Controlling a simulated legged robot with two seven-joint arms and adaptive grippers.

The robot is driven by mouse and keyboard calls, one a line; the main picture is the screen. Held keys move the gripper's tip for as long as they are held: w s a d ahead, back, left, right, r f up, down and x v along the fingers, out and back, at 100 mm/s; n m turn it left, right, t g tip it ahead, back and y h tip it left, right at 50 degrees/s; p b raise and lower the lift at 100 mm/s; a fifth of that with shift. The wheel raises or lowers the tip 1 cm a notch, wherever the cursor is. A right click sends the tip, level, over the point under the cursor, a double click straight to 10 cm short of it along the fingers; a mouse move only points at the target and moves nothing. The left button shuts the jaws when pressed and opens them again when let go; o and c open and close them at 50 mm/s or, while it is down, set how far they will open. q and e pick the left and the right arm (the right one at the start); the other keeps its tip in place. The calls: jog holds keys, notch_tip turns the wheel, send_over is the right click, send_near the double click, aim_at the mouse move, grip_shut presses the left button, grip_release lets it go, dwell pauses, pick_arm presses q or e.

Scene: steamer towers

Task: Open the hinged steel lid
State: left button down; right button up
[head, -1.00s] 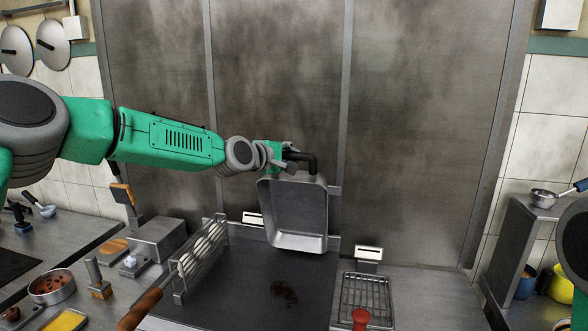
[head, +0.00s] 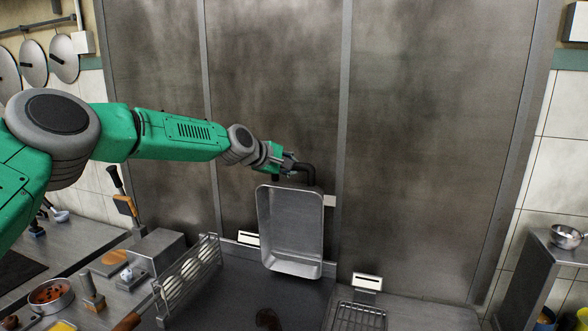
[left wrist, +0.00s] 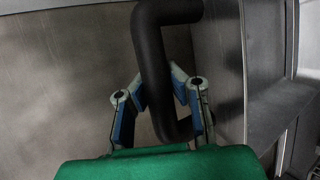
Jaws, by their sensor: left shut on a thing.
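The steel lid (head: 291,230) stands raised at the back of the counter, near upright, its hollow inner side facing me in the head view. A black handle (head: 308,172) sticks up at its top edge; it also fills the middle of the left wrist view (left wrist: 150,70). My left gripper (head: 290,166) is at the handle, its fingers (left wrist: 160,100) shut around the handle's bar. My fingers hide part of the bar. My right gripper is not in view.
A wire rack with white rolls (head: 188,272) stands left of the lid. A steel box (head: 156,250), a bowl (head: 50,296) and a wire grate (head: 358,318) are on the counter. Steel panels (head: 420,120) rise close behind the lid.

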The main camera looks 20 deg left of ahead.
pick_arm(q)
jog(key=c, duration=1.4)
grip_release()
jog(key=shift+d+r, duration=0.1)
jog(key=shift+r, duration=0.5)
jog(key=shift+s+d, duration=0.15)
jog(key=shift+s, duration=0.05)
jog(key=shift+f, duration=0.2)
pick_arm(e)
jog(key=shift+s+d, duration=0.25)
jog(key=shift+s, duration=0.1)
pick_arm(q)
jog(key=shift+s+r, duration=0.1)
jog(key=shift+v, duration=5.85)
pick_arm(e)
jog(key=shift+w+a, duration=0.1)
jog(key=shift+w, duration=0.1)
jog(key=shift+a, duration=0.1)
